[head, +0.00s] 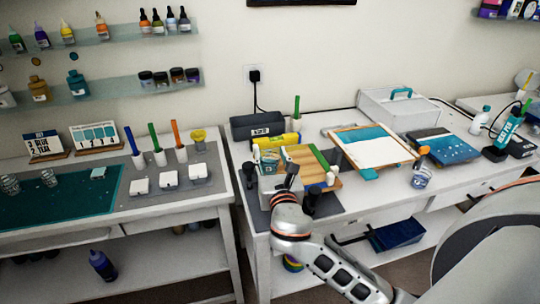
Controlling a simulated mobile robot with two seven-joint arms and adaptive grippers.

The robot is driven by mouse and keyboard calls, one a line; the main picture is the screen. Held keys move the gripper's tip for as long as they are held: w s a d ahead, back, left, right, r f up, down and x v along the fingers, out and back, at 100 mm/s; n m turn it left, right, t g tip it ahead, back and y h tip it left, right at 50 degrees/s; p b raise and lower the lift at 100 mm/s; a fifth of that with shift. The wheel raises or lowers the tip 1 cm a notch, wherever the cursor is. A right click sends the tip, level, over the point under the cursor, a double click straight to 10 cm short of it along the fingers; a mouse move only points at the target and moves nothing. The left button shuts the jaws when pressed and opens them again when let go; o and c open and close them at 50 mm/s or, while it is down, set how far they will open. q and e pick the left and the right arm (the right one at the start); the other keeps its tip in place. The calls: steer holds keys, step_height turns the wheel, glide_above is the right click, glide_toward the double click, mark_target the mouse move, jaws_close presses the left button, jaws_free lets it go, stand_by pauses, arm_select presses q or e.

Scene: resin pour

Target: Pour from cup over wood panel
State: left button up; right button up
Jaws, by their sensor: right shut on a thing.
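My right gripper (271,173) is at the front left of the right-hand table. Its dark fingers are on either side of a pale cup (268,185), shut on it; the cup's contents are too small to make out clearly. The wood panel (365,155) lies to the right of the gripper, apart from it. Its face is white with a teal area toward the back, and it has a wooden edge. Teal supports (370,174) show beneath its front edge. My left gripper is not in view.
A green-edged board (312,160) lies between cup and panel. A second table is at left.

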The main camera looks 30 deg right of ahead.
steer(key=shift+s+d+r+m, duration=0.1)
steer(key=shift+d+r+m, duration=0.15)
steer(key=shift+m, duration=0.35)
steer(key=shift+d+r+m, duration=0.1)
steer(key=shift+d+m, duration=0.1)
steer(key=shift+m, duration=0.4)
steer(key=m, duration=0.1)
steer(key=d+m+g, duration=0.1)
steer(key=shift+d+r+m+y, duration=0.1)
steer(key=shift+m+y, duration=0.2)
steer(key=shift+m, duration=0.1)
steer(key=m, duration=0.1)
steer(key=m+y, duration=0.1)
steer(key=shift+s+d+f+m+g, duration=0.1)
steer(key=shift+d+f+m+g, duration=0.1)
steer(key=shift+d+m+g, duration=0.15)
steer(key=shift+d+f+m+y, duration=0.2)
steer(key=shift+f+m+y, duration=0.05)
steer(key=shift+m, duration=0.4)
steer(key=shift+d+f+m+y, duration=0.15)
steer(key=shift+f+m+y, duration=0.1)
steer(key=shift+m, duration=0.35)
stand_by(1.0)
